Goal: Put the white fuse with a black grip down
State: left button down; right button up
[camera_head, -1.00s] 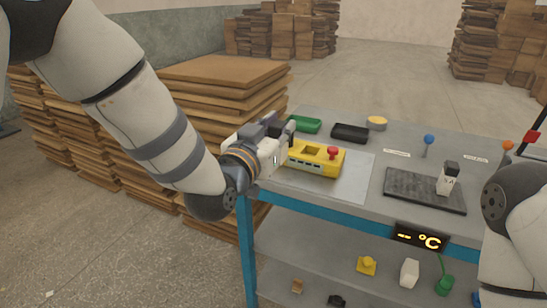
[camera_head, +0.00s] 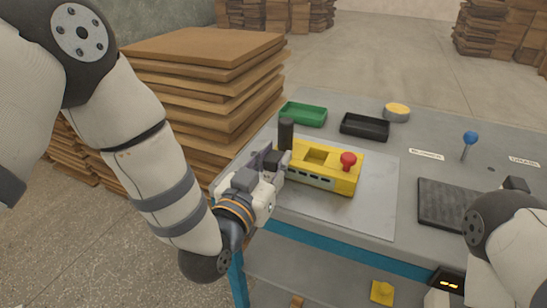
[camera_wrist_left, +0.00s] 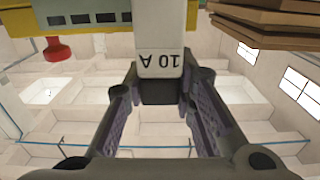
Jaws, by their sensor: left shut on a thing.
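The white fuse with a black grip (camera_wrist_left: 162,40) shows in the left wrist view, marked "10 A" on its white body. My left gripper (camera_wrist_left: 165,100) is shut on its black grip, and the view appears upside down, so the body hangs below the fingers. In the head view my left gripper (camera_head: 278,168) is at the left end of the yellow device (camera_head: 325,168) and hides the held fuse. The device has an open slot on top and a red button. I cannot tell whether the fuse touches anything. My right gripper is not in view.
A dark upright cylinder (camera_head: 286,133) stands close behind my left gripper. Green (camera_head: 303,114) and black (camera_head: 365,126) trays lie behind the device. A black mat (camera_head: 440,205) lies right; a dark-topped object (camera_head: 515,184) there is partly hidden by my right arm. Board stacks (camera_head: 205,95) stand left.

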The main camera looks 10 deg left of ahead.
pick_arm(q)
jog(key=shift+s+r, duration=0.15)
jog(key=c, duration=1.7)
grip_release()
jog(key=shift+f, duration=0.2)
jog(key=o, duration=0.4)
jog(key=shift+c, duration=0.2)
jog(key=shift+r, duration=0.1)
